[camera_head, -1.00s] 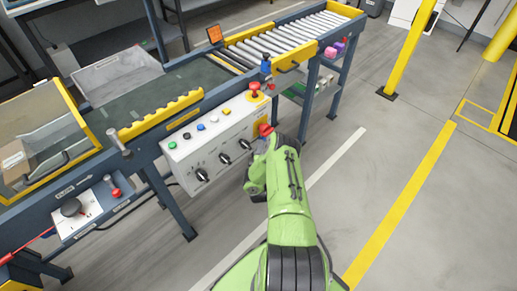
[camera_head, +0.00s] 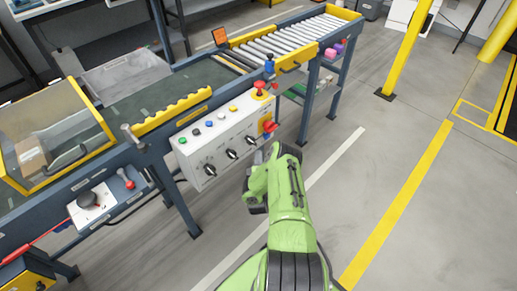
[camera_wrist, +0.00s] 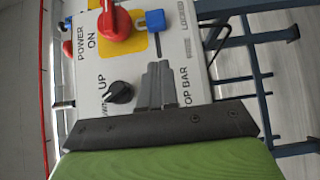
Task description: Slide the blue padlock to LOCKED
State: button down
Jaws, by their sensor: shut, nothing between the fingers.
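The blue padlock (camera_wrist: 155,20) shows at the top of the wrist view, beside a red rotary switch (camera_wrist: 115,22) on a yellow plate. The word LOCKED is printed on the white panel (camera_wrist: 208,80), to the right of the padlock. I see no contact with the padlock. In the head view the red switch (camera_head: 270,129) shows on the control panel (camera_head: 217,140), but I cannot make out the padlock.
A black knob (camera_wrist: 119,92) sits left of my fingers in the wrist view. A red mushroom button (camera_head: 259,88) stands on the panel's top. The conveyor frame (camera_head: 180,205) carries the panel. Open grey floor lies to the right.

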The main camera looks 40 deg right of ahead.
jog(key=p+v, duration=0.2)
jog(key=v, duration=0.3)
jog(key=shift+s+a+r, duration=0.1)
jog(key=shift+s+a, duration=0.1)
jog(key=shift+a, duration=0.15)
